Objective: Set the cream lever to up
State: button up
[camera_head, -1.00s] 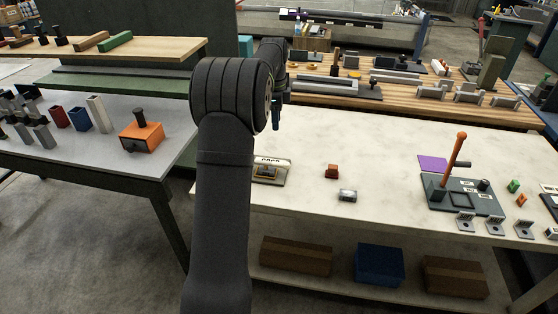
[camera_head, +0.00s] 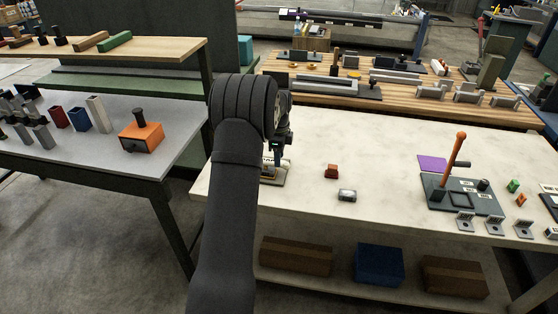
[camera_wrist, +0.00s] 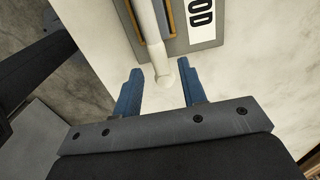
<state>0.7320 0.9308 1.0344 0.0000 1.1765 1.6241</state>
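The cream lever (camera_wrist: 150,30) shows in the wrist view as a pale rod with a rounded end, lying along a grey panel (camera_wrist: 205,33) with a white label. My gripper (camera_wrist: 160,70) is open, with its blue fingers on either side of the lever's end and a gap on each side. In the head view, the panel (camera_head: 280,180) sits at the left of the white table. My arm and wrist hide much of it, and I cannot make out the lever there.
Farther right is a dark base with an orange lever (camera_head: 455,160). The table between is clear.

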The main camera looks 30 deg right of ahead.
jog(key=shift+f, duration=1.05)
grip_shut()
